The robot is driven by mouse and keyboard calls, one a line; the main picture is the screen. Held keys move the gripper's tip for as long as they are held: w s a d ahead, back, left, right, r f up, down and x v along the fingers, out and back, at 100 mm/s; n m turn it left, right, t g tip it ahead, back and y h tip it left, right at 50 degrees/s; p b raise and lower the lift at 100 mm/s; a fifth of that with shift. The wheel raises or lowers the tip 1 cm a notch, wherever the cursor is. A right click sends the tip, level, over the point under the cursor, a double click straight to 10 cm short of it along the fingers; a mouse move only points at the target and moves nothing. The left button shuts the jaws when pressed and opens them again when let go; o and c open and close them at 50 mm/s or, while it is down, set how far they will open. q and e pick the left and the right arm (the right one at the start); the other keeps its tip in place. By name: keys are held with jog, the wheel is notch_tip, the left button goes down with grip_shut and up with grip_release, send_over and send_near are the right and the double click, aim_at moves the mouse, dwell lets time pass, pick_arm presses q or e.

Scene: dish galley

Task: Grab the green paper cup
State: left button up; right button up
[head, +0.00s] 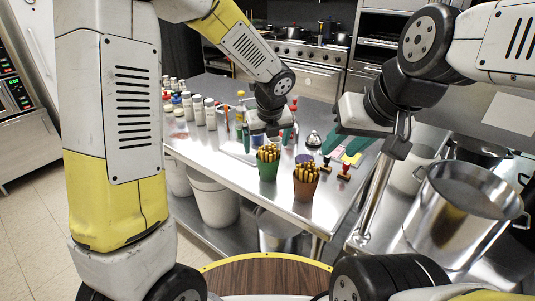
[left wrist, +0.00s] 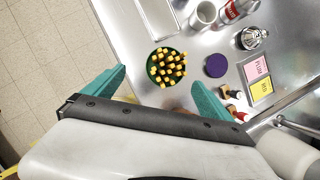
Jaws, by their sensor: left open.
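The green paper cup (head: 267,172) stands upright on the steel counter, filled with yellow sticks. It also shows in the left wrist view (left wrist: 152,68), seen from above. My left gripper (head: 267,138) is open and empty just behind and above the cup in the head view. In the left wrist view the cup is beyond the teal fingertips (left wrist: 158,78), between their lines and apart from both. My right gripper (head: 385,148) is over the counter's right side, partly hidden by its own arm; its jaw opening is unclear.
A brown cup (head: 306,188) of similar sticks stands right of the green cup, mostly hidden in the left wrist view. A purple disc (left wrist: 216,65), a bell (left wrist: 252,38), stamps (head: 344,172) and pink and yellow cards (left wrist: 262,85) lie nearby. Several bottles (head: 198,110) line the left edge.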

aim_at(268, 157)
pick_arm(q)
jog(key=shift+w+d+f+m, duration=0.6)
jog(key=shift+d+f+m, duration=0.2)
jog(key=shift+f, duration=0.15)
jog(key=x, duration=0.7)
jog(key=shift+w+a, duration=0.1)
jog(key=shift+a, duration=0.2)
jog(key=shift+c, duration=0.3)
jog(key=c, duration=1.4)
